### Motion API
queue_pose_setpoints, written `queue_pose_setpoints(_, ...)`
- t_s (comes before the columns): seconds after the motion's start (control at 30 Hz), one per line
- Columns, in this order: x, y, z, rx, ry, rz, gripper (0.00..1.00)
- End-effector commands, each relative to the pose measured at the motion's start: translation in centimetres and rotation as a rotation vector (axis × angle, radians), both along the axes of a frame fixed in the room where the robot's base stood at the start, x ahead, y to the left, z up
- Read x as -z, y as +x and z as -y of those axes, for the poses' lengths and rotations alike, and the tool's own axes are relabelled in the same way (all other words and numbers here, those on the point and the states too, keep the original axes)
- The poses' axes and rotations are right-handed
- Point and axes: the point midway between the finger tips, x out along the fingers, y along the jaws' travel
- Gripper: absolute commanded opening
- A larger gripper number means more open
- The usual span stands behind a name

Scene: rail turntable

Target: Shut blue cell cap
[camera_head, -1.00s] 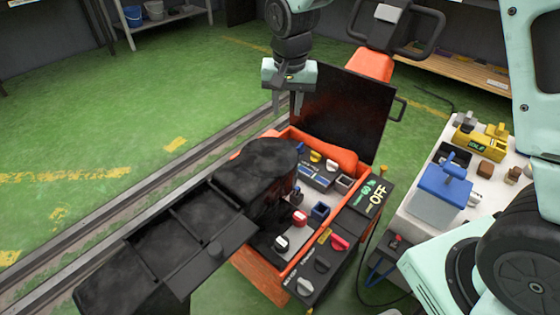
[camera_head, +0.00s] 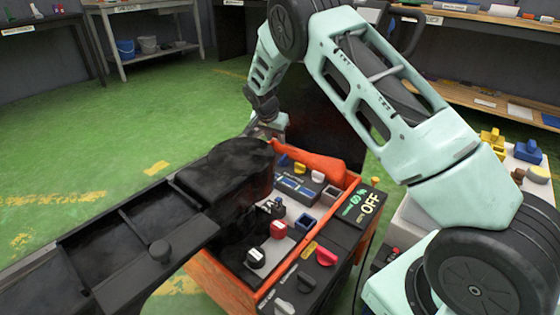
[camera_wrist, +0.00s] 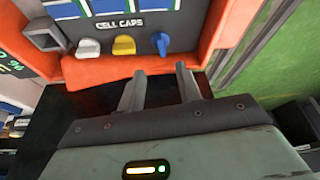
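The blue cell cap (camera_wrist: 161,43) is a small blue knob at the end of a row on the grey panel labelled "CELL CAPS". A yellow cap (camera_wrist: 124,45) and a white cap (camera_wrist: 88,48) sit beside it. The blue cap also shows in the head view (camera_head: 283,160), near the far edge of the orange box (camera_head: 228,285). My gripper (camera_wrist: 160,82) is open and empty, its two fingers apart. In the wrist view the fingertips point toward the panel, just short of the blue cap, over the orange rim. In the head view the fingertips are mostly hidden.
A black hinged lid (camera_head: 325,130) stands up behind the box. A black tray-like arm (camera_head: 140,245) lies on the left. A bench (camera_head: 530,180) with parts stands at the right.

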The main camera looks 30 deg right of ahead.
Motion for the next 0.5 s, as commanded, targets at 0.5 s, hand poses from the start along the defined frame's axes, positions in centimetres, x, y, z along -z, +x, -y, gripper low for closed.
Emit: queue_pose_setpoints(0.5, 9.7, 2.0, 3.2, 0.000, 0.003, 0.001, 0.35)
